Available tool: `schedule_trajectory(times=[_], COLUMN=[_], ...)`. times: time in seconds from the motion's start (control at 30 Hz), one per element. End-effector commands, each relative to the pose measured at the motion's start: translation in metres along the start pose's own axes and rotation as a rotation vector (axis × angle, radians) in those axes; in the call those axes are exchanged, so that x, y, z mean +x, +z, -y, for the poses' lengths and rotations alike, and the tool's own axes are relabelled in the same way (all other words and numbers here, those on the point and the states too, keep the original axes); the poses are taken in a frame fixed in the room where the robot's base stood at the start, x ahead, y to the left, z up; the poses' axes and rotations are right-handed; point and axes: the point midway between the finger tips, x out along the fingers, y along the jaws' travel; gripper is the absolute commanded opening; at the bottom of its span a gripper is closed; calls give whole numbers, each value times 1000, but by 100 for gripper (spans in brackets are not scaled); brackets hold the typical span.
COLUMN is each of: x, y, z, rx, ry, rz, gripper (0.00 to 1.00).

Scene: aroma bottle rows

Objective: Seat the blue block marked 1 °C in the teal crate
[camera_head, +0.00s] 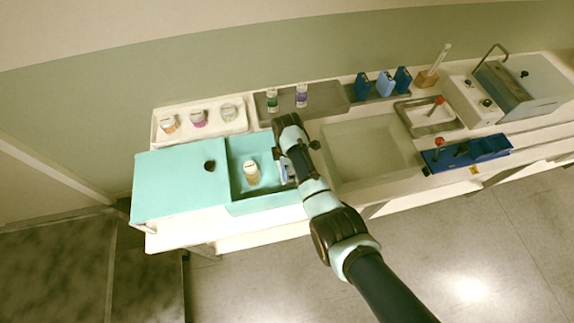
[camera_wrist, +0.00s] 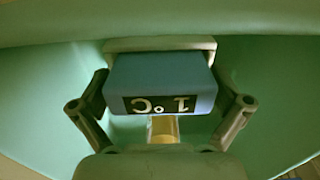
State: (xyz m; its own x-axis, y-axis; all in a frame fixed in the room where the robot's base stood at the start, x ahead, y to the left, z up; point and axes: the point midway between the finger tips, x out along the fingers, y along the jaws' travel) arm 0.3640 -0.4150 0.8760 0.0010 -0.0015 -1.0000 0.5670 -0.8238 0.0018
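The blue block marked 1 °C (camera_wrist: 160,78) fills the middle of the wrist view, its dark label upside down. My gripper (camera_wrist: 161,95) has a finger linkage on each side of the block and appears shut on it. The teal crate (camera_head: 237,204) is at the left of the bench in the head view, and its walls surround the block in the wrist view (camera_wrist: 50,85). In the head view, my gripper is over the crate's right side and mostly hides the block. I cannot tell whether the block touches the crate floor.
A white-capped amber bottle (camera_head: 251,172) stands in the crate, left of my gripper. A teal lid (camera_head: 175,185) with a dark knob adjoins the crate. A basin (camera_head: 367,150) is right.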

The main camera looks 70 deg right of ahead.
Motion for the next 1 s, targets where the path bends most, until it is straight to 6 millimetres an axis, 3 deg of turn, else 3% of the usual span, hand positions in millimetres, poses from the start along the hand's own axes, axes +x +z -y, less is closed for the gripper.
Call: schedule_trajectory(times=[0.17,0.5,0.63,0.8,1.0], x=[-8,-88,-110,-123,-124], y=[0,0,0,0,0], z=[0,-1,-1,0,0], rx=[0,0,0,0,0], ry=[0,4,2,0,-1], rz=[0,0,0,0,0], gripper=[100,100,100,100,100])
